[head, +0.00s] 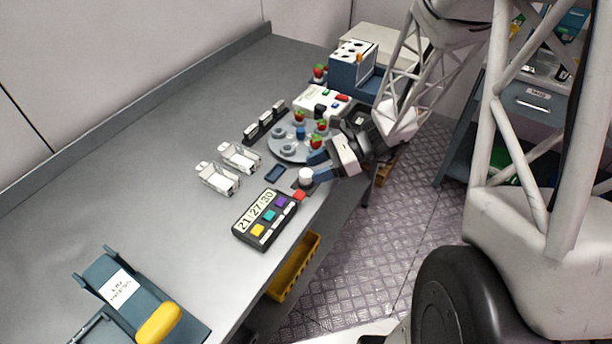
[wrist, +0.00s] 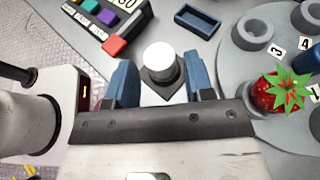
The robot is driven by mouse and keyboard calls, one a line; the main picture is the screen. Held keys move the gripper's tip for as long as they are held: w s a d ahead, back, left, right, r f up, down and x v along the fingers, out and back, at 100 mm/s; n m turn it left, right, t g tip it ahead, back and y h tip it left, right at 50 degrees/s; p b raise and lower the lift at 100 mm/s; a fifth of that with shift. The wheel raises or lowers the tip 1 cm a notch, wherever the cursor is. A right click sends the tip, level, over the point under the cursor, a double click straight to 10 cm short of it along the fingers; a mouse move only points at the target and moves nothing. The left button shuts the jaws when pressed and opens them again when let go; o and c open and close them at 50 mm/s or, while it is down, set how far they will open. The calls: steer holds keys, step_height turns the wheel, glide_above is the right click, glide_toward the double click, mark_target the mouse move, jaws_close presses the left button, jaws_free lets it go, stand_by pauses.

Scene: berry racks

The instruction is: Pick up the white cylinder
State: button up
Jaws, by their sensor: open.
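The white cylinder (head: 306,177) stands upright on the grey bench near its front edge. In the wrist view the white cylinder (wrist: 160,58) is seen from above on a small dark diamond-shaped base. My gripper (head: 318,165) is open and low beside it. In the wrist view the two blue fingers of my gripper (wrist: 158,82) stand apart, one on each side of the cylinder's near part, and I see clear gaps. Whether the fingers are level with the cylinder I cannot tell.
A timer box (head: 265,220) with coloured buttons and a red block (head: 300,195) lie close by. A small blue tray (head: 275,173) is beyond the cylinder. A round grey carousel (head: 283,152) with strawberries stands close to my gripper. Clear trays (head: 218,178) lie farther left.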

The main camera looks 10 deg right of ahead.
mark_target(306, 173)
steer(key=shift+x, duration=2.55)
steer(key=c, duration=0.7)
steer(key=shift+r, duration=0.15)
step_height(306, 173, up, 10)
